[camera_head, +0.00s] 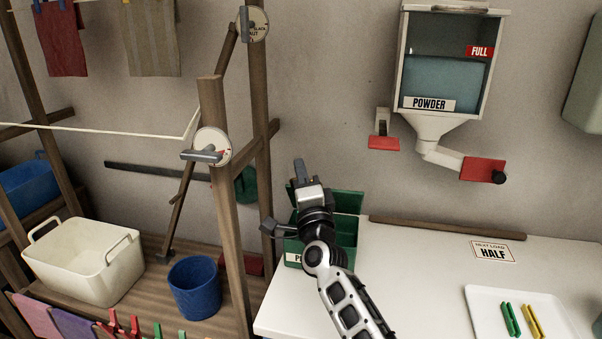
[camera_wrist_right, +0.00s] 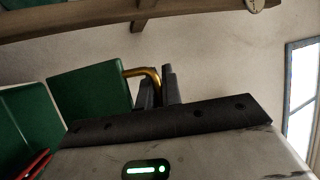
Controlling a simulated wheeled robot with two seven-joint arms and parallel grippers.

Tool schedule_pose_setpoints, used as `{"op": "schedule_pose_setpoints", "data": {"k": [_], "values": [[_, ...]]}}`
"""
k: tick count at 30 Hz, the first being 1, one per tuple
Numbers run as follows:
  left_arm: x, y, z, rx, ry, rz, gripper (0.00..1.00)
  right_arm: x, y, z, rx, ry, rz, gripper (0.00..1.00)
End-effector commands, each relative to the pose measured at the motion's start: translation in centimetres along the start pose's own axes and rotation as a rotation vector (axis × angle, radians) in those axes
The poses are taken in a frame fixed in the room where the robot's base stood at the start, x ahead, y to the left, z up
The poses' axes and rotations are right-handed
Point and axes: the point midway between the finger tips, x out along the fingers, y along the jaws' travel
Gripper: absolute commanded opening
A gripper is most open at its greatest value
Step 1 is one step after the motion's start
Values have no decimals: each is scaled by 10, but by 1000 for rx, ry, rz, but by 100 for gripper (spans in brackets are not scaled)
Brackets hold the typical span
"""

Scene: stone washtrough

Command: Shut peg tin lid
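The green peg tin (camera_head: 347,240) stands at the back left of the white worktop, its front label partly hidden by my right arm. Its green lid (camera_head: 348,199) stands raised at the back of the tin, so the tin is open. In the right wrist view the lid (camera_wrist_right: 90,92) shows with a bent brass handle (camera_wrist_right: 143,72) at its edge. My right gripper (camera_head: 300,166) is beside the lid's left edge. In the wrist view its close-set fingers (camera_wrist_right: 159,88) have the handle's end between them; contact is partly hidden. My left gripper is not in view.
A wooden post (camera_head: 228,200) with a round dial stands just left of the tin. A powder dispenser (camera_head: 440,85) hangs on the wall. A white tray (camera_head: 478,312) with green and yellow pegs lies at right. The worktop's middle is clear.

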Motion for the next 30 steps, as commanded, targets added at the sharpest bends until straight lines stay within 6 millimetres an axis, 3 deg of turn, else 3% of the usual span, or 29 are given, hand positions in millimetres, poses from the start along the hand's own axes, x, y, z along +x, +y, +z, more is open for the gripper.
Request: {"op": "schedule_pose_setpoints", "data": {"k": [8, 18, 30], "values": [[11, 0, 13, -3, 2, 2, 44, -8, 6, 3, -14, -1, -35, 0], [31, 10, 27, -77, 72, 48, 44, -35, 16, 15, -89, -2, -210, 0], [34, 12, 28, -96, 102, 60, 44, -67, 25, 28, -94, -1, -231, 0]]}}
